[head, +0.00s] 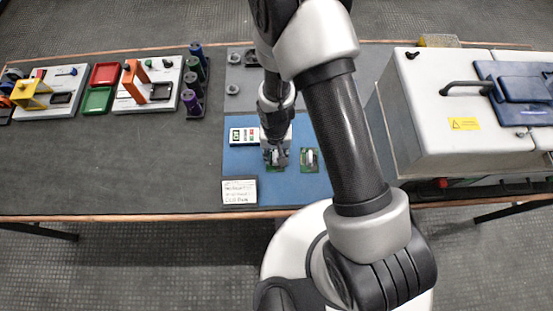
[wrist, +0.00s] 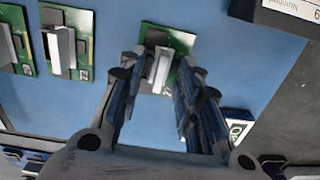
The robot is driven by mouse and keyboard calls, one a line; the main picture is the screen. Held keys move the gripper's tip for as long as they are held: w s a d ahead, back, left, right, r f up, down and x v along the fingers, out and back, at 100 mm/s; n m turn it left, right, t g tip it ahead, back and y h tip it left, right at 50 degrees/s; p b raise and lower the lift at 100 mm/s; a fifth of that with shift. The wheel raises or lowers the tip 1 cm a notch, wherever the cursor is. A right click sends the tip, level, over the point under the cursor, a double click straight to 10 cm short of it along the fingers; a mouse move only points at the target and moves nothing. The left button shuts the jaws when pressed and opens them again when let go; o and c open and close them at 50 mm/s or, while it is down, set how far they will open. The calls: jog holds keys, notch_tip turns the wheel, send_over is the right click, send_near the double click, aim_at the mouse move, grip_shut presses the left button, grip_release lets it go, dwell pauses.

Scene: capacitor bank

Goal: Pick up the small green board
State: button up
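A small green board (wrist: 180,40) with a pale upright block lies on the blue mat at the top centre of the wrist view. In the head view this board (head: 275,165) is partly hidden beneath my gripper (head: 276,154). In the wrist view my gripper (wrist: 156,72) is open, its two fingers apart on either side of the block. Whether they touch it I cannot tell. A second green board (head: 309,160) with a similar block lies to the right; it shows left of centre in the wrist view (wrist: 83,25). A third board (wrist: 25,65) is at the left edge there.
The blue mat (head: 235,163) also holds a white device with coloured buttons (head: 239,136) and a written label card (head: 239,191). A large white lidded machine (head: 430,105) stands to the right.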

jog(key=shift+f, duration=0.1)
jog(key=shift+c, duration=0.3)
grip_shut()
